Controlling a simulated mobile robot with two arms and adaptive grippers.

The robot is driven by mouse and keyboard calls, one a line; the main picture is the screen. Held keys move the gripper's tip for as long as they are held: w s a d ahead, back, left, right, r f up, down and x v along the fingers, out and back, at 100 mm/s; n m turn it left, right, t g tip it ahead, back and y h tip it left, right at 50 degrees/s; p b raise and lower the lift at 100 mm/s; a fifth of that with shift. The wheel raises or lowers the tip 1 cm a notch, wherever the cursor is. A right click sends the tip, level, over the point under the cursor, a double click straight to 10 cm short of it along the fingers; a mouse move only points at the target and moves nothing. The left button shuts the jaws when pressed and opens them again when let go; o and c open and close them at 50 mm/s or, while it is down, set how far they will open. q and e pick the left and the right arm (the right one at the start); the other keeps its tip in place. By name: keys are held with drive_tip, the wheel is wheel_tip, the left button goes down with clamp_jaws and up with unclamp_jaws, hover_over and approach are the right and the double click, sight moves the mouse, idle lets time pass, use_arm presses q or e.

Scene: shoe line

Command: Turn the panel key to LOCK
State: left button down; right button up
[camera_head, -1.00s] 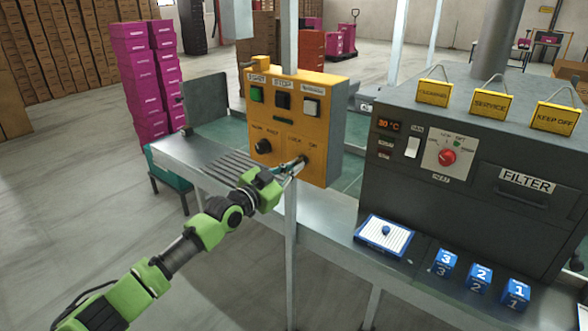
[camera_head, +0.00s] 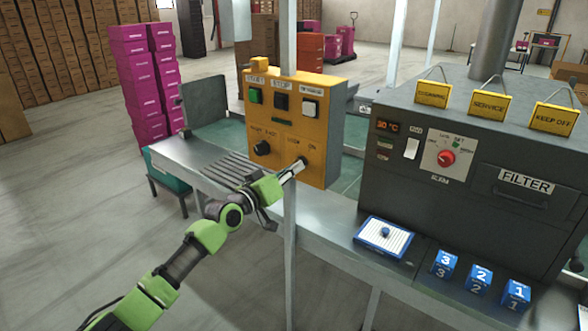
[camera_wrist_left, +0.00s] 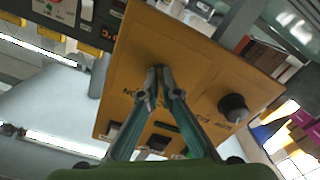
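The yellow control panel (camera_head: 322,138) stands on the metal ledge, with a green, a black and a white button on top and a black selector knob (camera_head: 262,148) at lower left. The knob also shows in the wrist view (camera_wrist_left: 234,106). The key switch sits at lower right, below a LOCK / ON label (camera_head: 301,143). My left gripper (camera_head: 300,165) reaches the key switch from the front. In the wrist view its two fingers (camera_wrist_left: 158,72) come together at the switch, closed on the key, which they mostly hide. My right gripper is not in view.
A thin upright post (camera_head: 290,230) stands just right of my left arm. A dark filter machine (camera_head: 470,190) with a red dial stands to the right. A blue-framed tray (camera_head: 362,240) and numbered blue blocks (camera_head: 479,279) are on the ledge.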

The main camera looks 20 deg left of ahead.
use_arm(q)
drive_tip(key=shift+n, duration=0.6)
drive_tip(key=c, duration=2.3)
unclamp_jaws()
drive_tip(key=shift+s, duration=0.1)
drive_tip(key=v, duration=1.2)
